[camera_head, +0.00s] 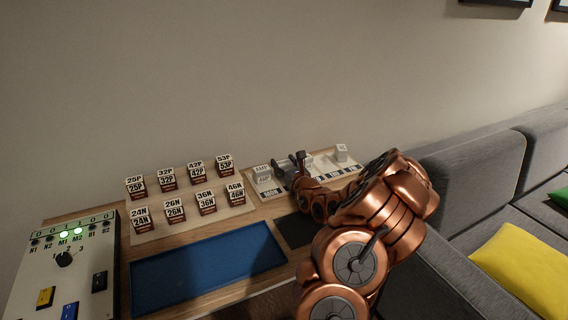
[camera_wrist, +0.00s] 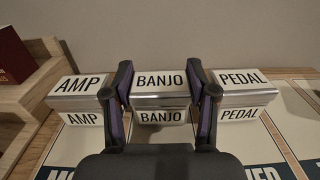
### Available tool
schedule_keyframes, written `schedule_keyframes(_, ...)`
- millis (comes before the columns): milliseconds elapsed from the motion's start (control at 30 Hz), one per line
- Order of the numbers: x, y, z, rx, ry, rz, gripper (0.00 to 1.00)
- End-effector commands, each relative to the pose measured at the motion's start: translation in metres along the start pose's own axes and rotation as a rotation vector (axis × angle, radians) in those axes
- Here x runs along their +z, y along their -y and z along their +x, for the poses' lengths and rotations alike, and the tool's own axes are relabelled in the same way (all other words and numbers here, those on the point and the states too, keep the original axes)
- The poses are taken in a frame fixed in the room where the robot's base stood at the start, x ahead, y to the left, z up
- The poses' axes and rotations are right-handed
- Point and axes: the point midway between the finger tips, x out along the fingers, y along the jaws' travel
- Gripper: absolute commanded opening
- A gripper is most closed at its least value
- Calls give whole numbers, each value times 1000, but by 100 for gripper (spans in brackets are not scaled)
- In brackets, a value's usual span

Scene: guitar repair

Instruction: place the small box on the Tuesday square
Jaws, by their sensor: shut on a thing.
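My gripper (camera_wrist: 161,101) is shut on a small silver box with white BANJO labels (camera_wrist: 161,80), one finger at each side. I cannot tell whether this box is lifted or rests on the board. In the head view my gripper (camera_head: 295,165) is over the left part of the pale board (camera_head: 263,157), and the held box is hard to make out. In the wrist view my gripper hides the middle square, the likely place of Tuesday; parts of the lettering show at either side.
A similar AMP box (camera_wrist: 80,86) stands left of the held box and a PEDAL box (camera_wrist: 240,88) right, both close to my fingers. Several labelled blocks (camera_head: 176,208) stand on a stepped wooden rack. A blue tray (camera_head: 205,268) and a switch panel (camera_head: 75,275) are at left.

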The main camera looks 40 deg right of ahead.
Motion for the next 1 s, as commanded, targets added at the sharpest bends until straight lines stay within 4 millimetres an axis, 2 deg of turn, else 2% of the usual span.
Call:
schedule_keyframes(333, -16, -1, -1, 2, -18, 4, 15)
schedule_keyframes(367, -17, -1, -1, 2, -19, 4, 58)
schedule_keyframes(467, -20, -2, -2, 2, -24, 6, 68)
schedule_keyframes(800, -26, -3, -2, 5, -37, 9, 68)
schedule_keyframes(1000, -15, -4, -3, 6, -39, 9, 68)
